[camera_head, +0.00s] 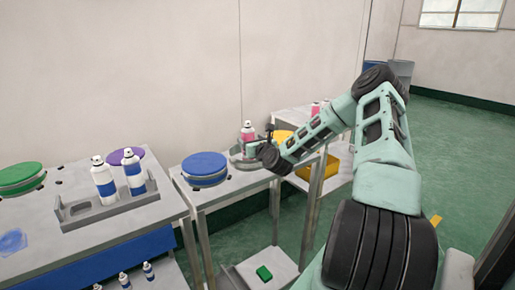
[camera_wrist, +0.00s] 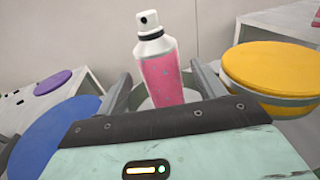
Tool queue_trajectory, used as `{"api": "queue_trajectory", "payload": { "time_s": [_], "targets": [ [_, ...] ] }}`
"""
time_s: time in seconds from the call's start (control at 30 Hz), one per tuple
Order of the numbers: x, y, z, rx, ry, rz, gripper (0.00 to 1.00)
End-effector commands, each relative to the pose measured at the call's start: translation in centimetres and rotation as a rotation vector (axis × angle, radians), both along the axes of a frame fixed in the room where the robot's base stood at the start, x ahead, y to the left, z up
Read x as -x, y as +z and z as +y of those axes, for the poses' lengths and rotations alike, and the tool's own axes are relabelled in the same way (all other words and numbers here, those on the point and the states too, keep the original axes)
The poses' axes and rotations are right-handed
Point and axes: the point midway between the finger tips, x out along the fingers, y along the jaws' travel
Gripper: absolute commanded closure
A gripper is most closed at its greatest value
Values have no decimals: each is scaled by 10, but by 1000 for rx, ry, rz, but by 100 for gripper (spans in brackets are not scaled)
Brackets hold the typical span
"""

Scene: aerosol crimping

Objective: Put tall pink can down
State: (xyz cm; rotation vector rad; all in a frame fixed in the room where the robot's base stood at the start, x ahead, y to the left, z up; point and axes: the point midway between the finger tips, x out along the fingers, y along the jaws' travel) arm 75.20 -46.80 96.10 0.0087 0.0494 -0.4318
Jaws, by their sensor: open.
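The tall pink can (camera_head: 248,131) stands upright at the far end of the table with the blue disc, beside the wall. In the wrist view the can (camera_wrist: 163,78) has a pink body, white shoulder and white nozzle with a dark ring. My gripper (camera_head: 252,150) is at the can, low on its body. In the wrist view its two grey fingers stand on either side of the can, with gaps visible, so it is open. The can's base is partly hidden behind my gripper, and a pale round surface shows around it.
A blue disc (camera_head: 205,166) lies left of my gripper, and a yellow disc (camera_wrist: 275,70) close on its right. A grey rack (camera_head: 112,209) holds two white-and-blue cans. A purple disc (camera_head: 125,156) and green disc (camera_head: 20,177) are farther left. A yellow bin (camera_head: 318,165) stands behind my arm.

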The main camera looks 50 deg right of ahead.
Motion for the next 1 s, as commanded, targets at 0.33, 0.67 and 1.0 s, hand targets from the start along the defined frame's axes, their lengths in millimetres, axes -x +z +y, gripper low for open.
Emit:
{"api": "queue_trajectory", "payload": {
  "time_s": [0.33, 0.67, 1.0],
  "targets": [
    [53, 2, 24, -1, 0, 0, 31],
    [60, 4, 28, 0, 0, -1, 31],
    [59, 3, 27, 0, 0, -1, 31]
  ]
}}
